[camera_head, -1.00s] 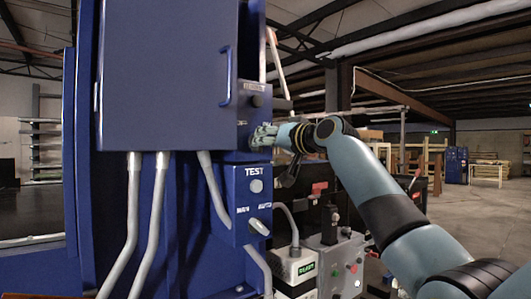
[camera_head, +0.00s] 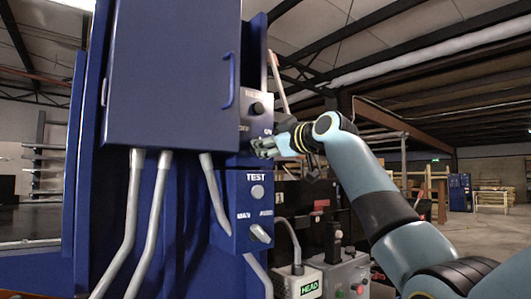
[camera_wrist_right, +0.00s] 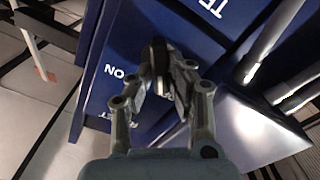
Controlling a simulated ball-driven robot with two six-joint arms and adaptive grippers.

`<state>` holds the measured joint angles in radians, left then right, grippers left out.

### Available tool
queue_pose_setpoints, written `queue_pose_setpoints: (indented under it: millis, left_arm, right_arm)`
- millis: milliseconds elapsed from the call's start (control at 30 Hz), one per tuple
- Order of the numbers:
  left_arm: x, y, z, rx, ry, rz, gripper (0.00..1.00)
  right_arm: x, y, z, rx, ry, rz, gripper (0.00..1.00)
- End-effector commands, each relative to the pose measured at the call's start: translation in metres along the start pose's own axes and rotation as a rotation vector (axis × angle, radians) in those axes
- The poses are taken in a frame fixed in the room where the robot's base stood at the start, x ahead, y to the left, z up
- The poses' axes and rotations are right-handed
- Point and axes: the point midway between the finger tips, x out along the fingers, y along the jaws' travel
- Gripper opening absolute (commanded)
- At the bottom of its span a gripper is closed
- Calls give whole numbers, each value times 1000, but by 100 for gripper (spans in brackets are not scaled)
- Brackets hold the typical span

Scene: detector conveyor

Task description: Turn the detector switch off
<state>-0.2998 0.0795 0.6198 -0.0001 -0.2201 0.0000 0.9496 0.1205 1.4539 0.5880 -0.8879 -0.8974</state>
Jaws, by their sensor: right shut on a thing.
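The detector switch sits between the OFF and ON marks on the front of the blue control box (camera_head: 262,115). In the head view my gripper hides it. In the right wrist view its dark knob (camera_wrist_right: 159,52) shows between my fingers, close to the ON mark. My right gripper (camera_head: 257,148) is at the panel below the RESET button (camera_head: 259,108) and above the TEST box. It also shows in the right wrist view (camera_wrist_right: 162,75), with its fingers shut on the knob. Which mark the knob points to cannot be told. My left gripper is in neither view.
A large blue cabinet (camera_head: 172,75) with a handle stands to the left. Below the switch is a TEST box (camera_head: 245,212) with a button and a MAN/AUTO knob. Grey conduits (camera_head: 152,225) run down. A grey box with buttons (camera_head: 345,277) stands lower right.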

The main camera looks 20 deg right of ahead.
Motion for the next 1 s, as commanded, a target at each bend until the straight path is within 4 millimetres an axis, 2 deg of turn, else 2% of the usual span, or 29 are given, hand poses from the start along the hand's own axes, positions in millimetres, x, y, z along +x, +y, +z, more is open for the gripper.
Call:
queue_pose_setpoints:
  millis: [400,967,1000]
  left_arm:
    - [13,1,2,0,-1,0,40]
    - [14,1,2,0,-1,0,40]
    - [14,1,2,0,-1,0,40]
  right_arm:
    - [0,-2,2,-194,-2,-3,0]
    - [0,-2,2,-224,-3,-3,0]
    - [0,-2,2,-224,-3,-3,19]
